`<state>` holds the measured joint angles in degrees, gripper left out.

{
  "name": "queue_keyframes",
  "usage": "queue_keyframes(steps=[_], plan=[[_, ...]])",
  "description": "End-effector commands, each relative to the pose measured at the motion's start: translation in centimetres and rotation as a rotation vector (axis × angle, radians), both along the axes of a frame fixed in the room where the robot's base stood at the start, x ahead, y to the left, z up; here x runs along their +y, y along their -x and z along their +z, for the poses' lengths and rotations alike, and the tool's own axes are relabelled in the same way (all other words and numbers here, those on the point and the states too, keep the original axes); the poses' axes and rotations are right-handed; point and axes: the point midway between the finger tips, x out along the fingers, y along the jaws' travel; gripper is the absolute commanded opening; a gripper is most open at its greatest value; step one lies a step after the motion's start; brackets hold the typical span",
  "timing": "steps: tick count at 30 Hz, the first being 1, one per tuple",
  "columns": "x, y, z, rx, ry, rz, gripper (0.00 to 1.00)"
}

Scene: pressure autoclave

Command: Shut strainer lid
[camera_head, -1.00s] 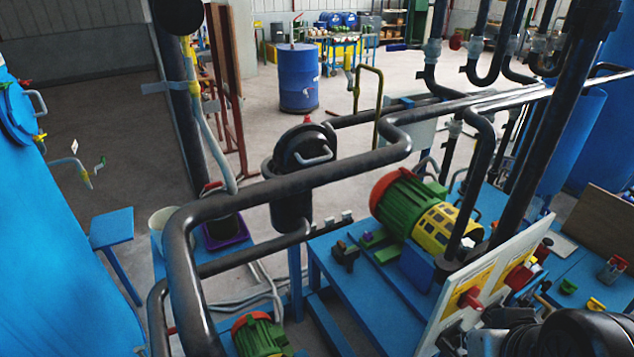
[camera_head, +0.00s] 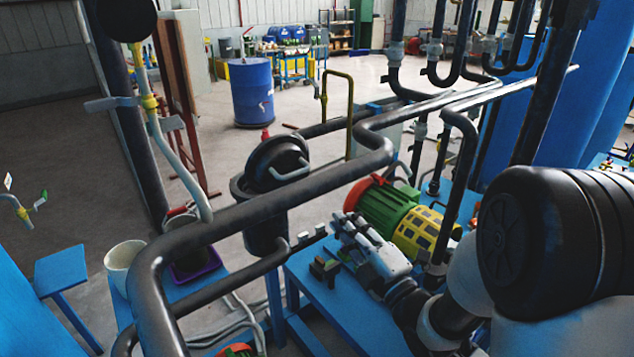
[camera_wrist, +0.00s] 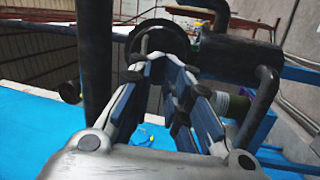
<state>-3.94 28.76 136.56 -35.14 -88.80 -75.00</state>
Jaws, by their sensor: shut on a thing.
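The strainer is a dark upright pot (camera_head: 266,232) behind the thick pipe in the head view. Its round black lid (camera_head: 272,158) stands tilted up over the pot, with a light bar handle (camera_head: 291,172) on its face. The lid is open. My gripper (camera_head: 345,226) is right of the pot, over the blue bench, apart from the lid. In the wrist view my gripper (camera_wrist: 163,62) has its fingers drawn together. What is between them cannot be made out. A dark round part (camera_wrist: 158,38), perhaps of the strainer, is beyond the tips.
A thick dark pipe (camera_head: 235,214) crosses in front of the strainer. A green and yellow motor (camera_head: 395,212) is close behind my gripper on the blue bench (camera_head: 318,290). A white bucket (camera_head: 122,262) stands at left. A blue drum (camera_head: 253,92) stands on open floor behind.

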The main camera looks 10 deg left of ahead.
Motion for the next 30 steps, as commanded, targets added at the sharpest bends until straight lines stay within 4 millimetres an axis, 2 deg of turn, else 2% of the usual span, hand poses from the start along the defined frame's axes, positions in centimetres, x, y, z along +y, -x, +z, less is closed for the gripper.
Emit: queue_keyframes(steps=[1,6,11,16,30], plan=[[0.7,0.8,-0.8,-0.041,-0.007,0.031,0.00],[1.7,2.8,-1.2,-0.163,-0.038,0.087,0.00],[2.2,3.2,-0.9,-0.204,-0.052,0.101,0.00],[3.9,1.8,0.1,-0.210,-0.053,0.104,0.00],[10.2,-4.2,3.3,-0.205,-0.054,0.101,0.00]])
